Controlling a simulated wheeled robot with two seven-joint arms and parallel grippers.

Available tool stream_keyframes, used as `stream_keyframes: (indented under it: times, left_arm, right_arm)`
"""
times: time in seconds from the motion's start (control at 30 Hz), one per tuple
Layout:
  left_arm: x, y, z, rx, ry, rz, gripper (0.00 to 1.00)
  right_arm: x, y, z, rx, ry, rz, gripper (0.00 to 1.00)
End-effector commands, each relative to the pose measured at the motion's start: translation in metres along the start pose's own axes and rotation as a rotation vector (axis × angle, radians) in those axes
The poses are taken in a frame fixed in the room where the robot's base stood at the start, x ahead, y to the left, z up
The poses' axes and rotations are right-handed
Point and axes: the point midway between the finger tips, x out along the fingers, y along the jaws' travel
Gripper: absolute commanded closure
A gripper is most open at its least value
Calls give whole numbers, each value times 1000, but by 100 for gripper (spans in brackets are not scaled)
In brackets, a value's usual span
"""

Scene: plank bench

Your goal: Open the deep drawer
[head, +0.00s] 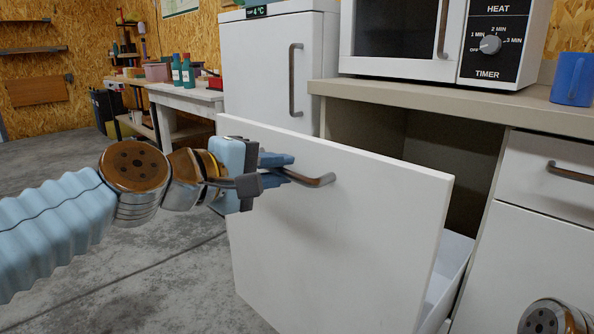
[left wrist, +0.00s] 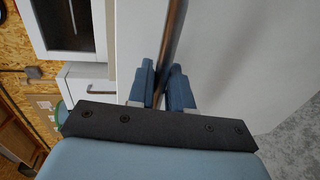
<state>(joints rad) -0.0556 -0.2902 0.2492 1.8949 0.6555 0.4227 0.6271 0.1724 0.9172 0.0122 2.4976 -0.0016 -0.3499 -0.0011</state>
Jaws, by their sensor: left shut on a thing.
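The deep drawer (head: 340,235) has a tall white front and stands pulled out from the cabinet, with part of its white side wall and inside showing at the right. Its metal bar handle (head: 318,181) is near the top of the front. My left gripper (head: 290,170) comes in from the left and is shut on this handle. In the left wrist view the two blue fingers (left wrist: 164,88) close around the handle bar (left wrist: 175,35). At the lower right of the head view a small round metal part of my right arm shows, but its gripper does not.
A beige counter (head: 430,102) with a microwave (head: 430,40) and a blue mug (head: 572,79) is above the drawer. A smaller closed drawer (head: 548,180) is at the right. A white fridge (head: 270,70) stands behind. The concrete floor at left is clear.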

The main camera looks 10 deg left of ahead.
Motion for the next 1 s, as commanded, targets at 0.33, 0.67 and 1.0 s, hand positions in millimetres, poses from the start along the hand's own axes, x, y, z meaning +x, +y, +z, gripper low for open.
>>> stream_keyframes:
  times: [0.33, 0.67, 1.0]
  left_arm:
    - [-22, -6, 0, -1, 0, -3, 100]
    - [-23, -6, 0, -1, -1, -3, 100]
    - [-23, -5, 0, 0, 0, -2, 66]
  right_arm:
    - [7, 3, 0, 0, 2, 0, 57]
    - [7, 3, 0, 0, 2, 0, 57]
    - [7, 2, 0, 0, 2, 0, 57]
